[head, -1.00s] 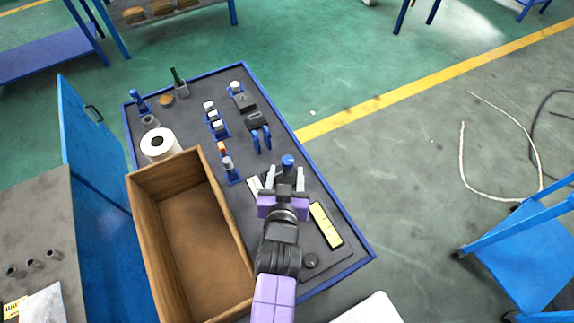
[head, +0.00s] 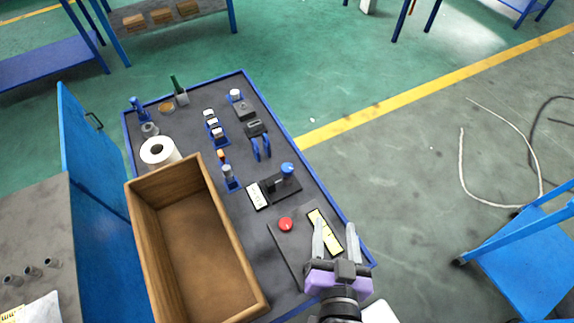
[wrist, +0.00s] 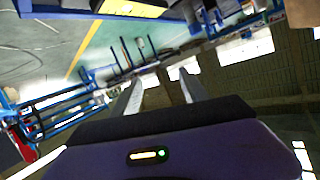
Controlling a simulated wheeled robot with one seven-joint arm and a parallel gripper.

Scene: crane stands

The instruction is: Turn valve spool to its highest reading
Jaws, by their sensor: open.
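A fitting with a blue round knob (head: 287,169) stands on a dark base on the bench, with a white marked plate (head: 257,195) at its left. A red round knob (head: 286,224) sits on a dark panel nearer me, with a yellow marked strip (head: 325,232) to its right. I cannot tell which is the valve spool, and no reading is legible. My gripper (head: 336,226) is open and empty above the bench's near right part. Its fingers partly cover the yellow strip. In the wrist view the open fingers (wrist: 160,92) point toward the background, with nothing between them.
A deep wooden box (head: 199,240) fills the bench's near left. A white roll (head: 158,151), blue-based holders (head: 217,133) and a dark clamp-like tool (head: 255,130) stand beyond it.

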